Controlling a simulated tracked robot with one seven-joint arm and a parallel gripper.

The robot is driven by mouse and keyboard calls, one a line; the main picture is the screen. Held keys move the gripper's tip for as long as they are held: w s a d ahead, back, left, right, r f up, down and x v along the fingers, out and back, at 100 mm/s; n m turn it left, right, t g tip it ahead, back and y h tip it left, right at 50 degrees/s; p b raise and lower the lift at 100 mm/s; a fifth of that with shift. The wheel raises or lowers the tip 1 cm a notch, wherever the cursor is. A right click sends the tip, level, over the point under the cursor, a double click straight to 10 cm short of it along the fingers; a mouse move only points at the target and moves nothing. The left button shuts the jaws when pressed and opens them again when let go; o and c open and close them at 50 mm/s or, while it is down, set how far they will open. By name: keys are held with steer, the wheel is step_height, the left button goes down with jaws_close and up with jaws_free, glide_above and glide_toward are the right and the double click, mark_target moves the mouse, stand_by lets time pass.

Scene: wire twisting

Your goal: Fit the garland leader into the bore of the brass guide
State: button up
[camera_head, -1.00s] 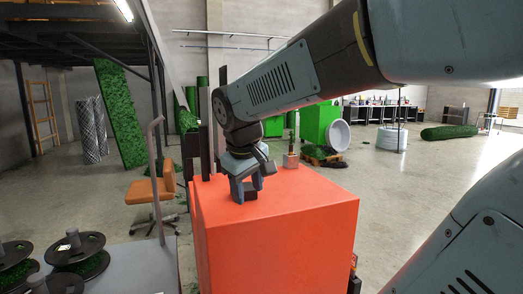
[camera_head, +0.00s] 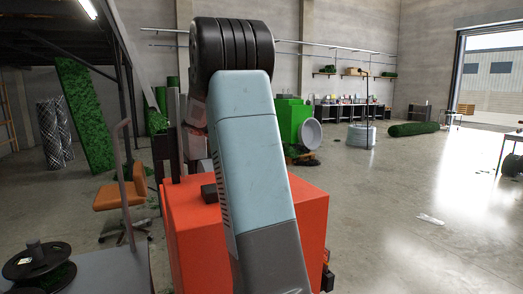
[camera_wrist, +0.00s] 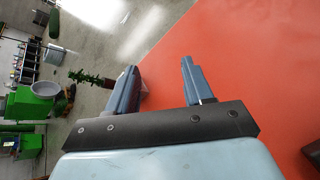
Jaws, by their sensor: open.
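In the wrist view my gripper (camera_wrist: 160,82) is open, its two blue-grey fingers apart with nothing between them. It points toward the flat orange top of a large block (camera_wrist: 235,75), near one of its edges. In the head view my own arm hides the gripper. A small dark block (camera_head: 209,193) rests on the orange block there, and a dark piece (camera_wrist: 312,153) shows at the right edge of the wrist view. A green bristly stalk (camera_wrist: 88,78) shows beyond the orange edge; I cannot tell whether it is the garland leader. I cannot make out the brass guide.
Dark upright posts (camera_head: 168,155) stand behind the orange block. An orange chair (camera_head: 119,196) and a dark spool (camera_head: 38,266) are at the left. A green machine (camera_head: 292,118) stands behind. The floor at the right is largely open.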

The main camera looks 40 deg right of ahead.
steer(key=w+d+n+g+h, duration=0.1)
steer(key=w+d, duration=0.1)
steer(key=w, duration=0.1)
steer(key=w+d+f+n+g+h, duration=0.1)
steer(key=w+d, duration=0.2)
steer(key=w+d+f+n+g+h, duration=0.1)
steer(key=w+d+n+g+h, duration=0.1)
steer(key=w, duration=0.2)
steer(key=shift+d, duration=0.35)
steer(key=shift+w+d+f+n+h, duration=0.25)
steer(key=shift+w+d+n+h, duration=0.05)
steer(key=shift+w, duration=0.2)
steer(key=shift+s+d, duration=0.15)
steer(key=shift+d, duration=0.35)
steer(key=shift+s+x, duration=0.25)
steer(key=shift+x, duration=2.95)
steer(key=shift+a, duration=0.2)
steer(key=c, duration=0.9)
steer(key=shift+r, duration=0.1)
jaws_close()
steer(key=shift+r, duration=0.1)
